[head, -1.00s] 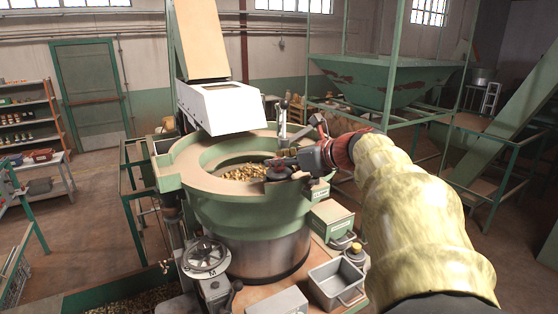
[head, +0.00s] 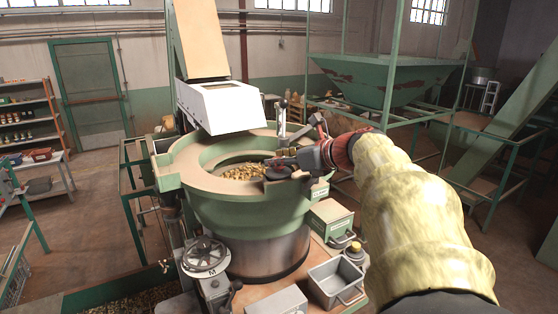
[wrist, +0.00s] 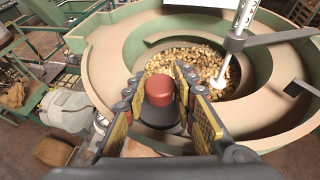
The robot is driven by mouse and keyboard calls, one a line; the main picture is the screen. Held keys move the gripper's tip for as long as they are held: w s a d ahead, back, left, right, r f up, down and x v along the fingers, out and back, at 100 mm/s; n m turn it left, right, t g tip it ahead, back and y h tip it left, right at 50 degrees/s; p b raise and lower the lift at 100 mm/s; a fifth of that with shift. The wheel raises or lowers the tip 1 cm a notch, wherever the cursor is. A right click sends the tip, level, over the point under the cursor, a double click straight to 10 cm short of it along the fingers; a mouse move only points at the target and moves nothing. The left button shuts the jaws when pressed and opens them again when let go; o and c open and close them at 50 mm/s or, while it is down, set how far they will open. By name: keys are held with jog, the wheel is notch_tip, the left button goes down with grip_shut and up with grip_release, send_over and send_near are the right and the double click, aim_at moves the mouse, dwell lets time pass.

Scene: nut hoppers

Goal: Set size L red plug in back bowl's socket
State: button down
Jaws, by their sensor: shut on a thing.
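The red plug (wrist: 159,89) shows in the wrist view as a round red top above a wider dark base. My gripper (wrist: 160,84) is shut on it, with a yellow-padded finger on each side. In the head view my gripper (head: 284,164) is over the right part of the big green bowl (head: 208,186), near its inner rim. The bowl's tan spiral track also shows in the wrist view (wrist: 110,62). Nuts (wrist: 203,64) lie inside, ahead of the plug. I cannot make out the socket; the plug and gripper hide what is beneath them.
A white chute (head: 224,107) overhangs the bowl's back. A handwheel (head: 205,256) and a grey bin (head: 336,282) are in front of the bowl.

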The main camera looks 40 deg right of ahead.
jog(key=shift+f+b, duration=0.45)
jog(key=shift+f, duration=0.1)
jog(key=c, duration=1.7)
grip_release()
jog(key=shift+c, duration=0.2)
jog(key=shift+s, duration=0.1)
jog(key=shift+p+v, duration=1.3)
jog(key=shift+v, duration=4.15)
jog(key=shift+f, duration=0.15)
